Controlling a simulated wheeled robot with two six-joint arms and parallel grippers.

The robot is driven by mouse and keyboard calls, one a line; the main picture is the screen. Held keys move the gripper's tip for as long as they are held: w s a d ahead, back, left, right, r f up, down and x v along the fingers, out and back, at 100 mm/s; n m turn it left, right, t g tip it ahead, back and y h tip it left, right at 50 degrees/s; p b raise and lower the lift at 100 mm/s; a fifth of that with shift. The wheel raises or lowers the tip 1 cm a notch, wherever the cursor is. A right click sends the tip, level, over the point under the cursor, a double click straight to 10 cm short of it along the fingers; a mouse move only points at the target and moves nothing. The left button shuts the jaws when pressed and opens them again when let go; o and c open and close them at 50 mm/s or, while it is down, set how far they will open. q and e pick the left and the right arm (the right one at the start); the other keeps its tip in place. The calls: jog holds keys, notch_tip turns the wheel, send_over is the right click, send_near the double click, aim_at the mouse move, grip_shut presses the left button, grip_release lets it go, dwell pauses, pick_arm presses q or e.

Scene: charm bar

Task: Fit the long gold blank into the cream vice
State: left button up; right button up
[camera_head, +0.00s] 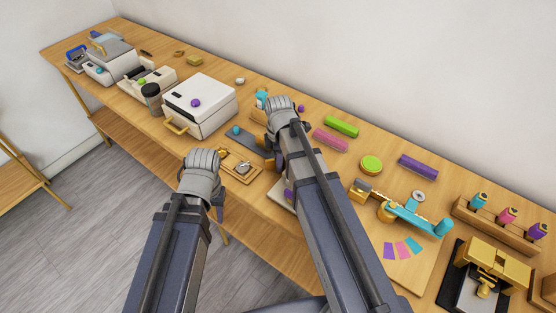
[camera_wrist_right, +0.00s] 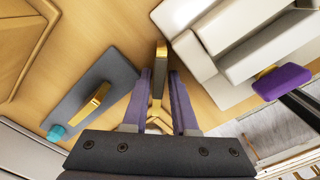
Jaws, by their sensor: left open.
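The long gold blank (camera_wrist_right: 160,72) is between the two fingers of my right gripper (camera_wrist_right: 160,85), which appears shut on it. The blank's near end looks forked. The cream vice (camera_wrist_right: 218,32), with a purple knob (camera_wrist_right: 283,82), is just right of the blank in the right wrist view. A gap of bare wood seems to separate them. In the head view my right arm largely hides the vice. My left gripper (camera_head: 217,207) is open and empty in front of the table edge.
A grey plate (camera_wrist_right: 75,108) with a teal knob and a gold bar lies left of the right gripper. A wooden tray (camera_head: 255,170) is nearby. A white box (camera_head: 203,92) stands further left. Coloured rolls, a teal tool and a gold press occupy the right side.

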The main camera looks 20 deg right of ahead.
notch_tip(320, 180, up, 12)
jog(key=p, duration=1.2)
jog(key=s+a+m+h, duration=0.1)
jog(key=s+a+m, duration=1)
jog(key=s, duration=0.3)
jog(key=shift+s+r+m, duration=0.15)
jog(key=shift+s+m, duration=0.2)
jog(key=shift+m, duration=0.55)
jog(key=shift+o, duration=0.4)
jog(key=shift+w, duration=0.1)
jog(key=w+d+m, duration=0.3)
jog(key=w+m, duration=0.2)
jog(key=m, duration=0.2)
jog(key=w+d+f+m+b, duration=0.1)
jog(key=w+d+m, duration=0.3)
jog(key=m, duration=0.4)
jog(key=w+d+f+m+y+b, duration=0.1)
jog(key=w+d+m, duration=0.3)
jog(key=m, duration=0.4)
jog(key=shift+w+d+f, duration=0.1)
jog(key=shift+w, duration=0.35)
jog(key=shift+w+d+f, duration=0.1)
jog(key=shift+w, duration=0.3)
notch_tip(320, 180, down, 8)
jog(key=b, duration=0.8)
jog(key=shift+a, duration=0.15)
jog(key=shift+r, duration=0.1)
